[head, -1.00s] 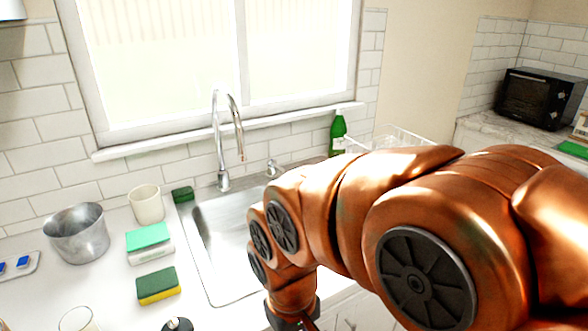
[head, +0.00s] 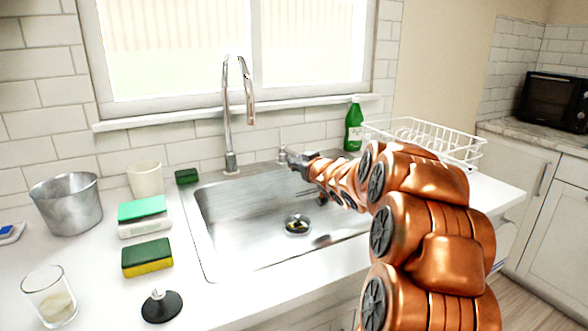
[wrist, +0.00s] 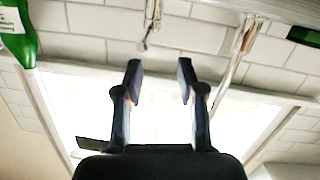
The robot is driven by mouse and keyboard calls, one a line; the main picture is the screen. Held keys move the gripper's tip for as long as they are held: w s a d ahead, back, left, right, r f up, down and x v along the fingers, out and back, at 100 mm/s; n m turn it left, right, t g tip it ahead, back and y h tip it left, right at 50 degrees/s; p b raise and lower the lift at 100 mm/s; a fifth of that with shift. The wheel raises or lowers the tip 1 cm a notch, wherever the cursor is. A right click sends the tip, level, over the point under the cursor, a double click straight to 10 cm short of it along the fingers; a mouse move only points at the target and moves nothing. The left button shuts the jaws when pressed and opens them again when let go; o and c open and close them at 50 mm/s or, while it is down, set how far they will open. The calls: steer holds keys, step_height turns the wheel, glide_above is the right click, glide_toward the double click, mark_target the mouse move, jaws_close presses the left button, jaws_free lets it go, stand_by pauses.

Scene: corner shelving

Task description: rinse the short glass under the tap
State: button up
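A short clear glass (head: 50,296) with a pale residue in its bottom stands upright on the counter at the front left. The chrome tap (head: 229,120) rises behind the sink (head: 235,235); no water shows from its spout. A small metal lever fitting (head: 282,146) stands to its right. My gripper (head: 293,158) is at the back of the sink beside this fitting. In the wrist view, seen upside down, my gripper's fingers (wrist: 159,78) are apart with nothing between them. The lever fitting (wrist: 151,22) is just beyond the fingertips, and the tap (wrist: 238,55) is right of it.
A metal pot (head: 67,205), cream cup (head: 146,180), sponges (head: 147,258) and a black stopper (head: 162,306) crowd the left counter. A green bottle (head: 354,125) and a white dish rack (head: 455,146) stand at the right.

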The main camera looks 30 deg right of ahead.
mark_target(294, 153)
steer(key=d+t, duration=0.1)
steer(key=w+d+f+n+t+y+b, duration=0.1)
steer(key=d, duration=0.1)
steer(key=shift+w+f+b, duration=0.1)
steer(key=shift+b, duration=0.2)
steer(key=shift+w+d, duration=0.2)
steer(key=shift+w, duration=3.65)
jaws_close()
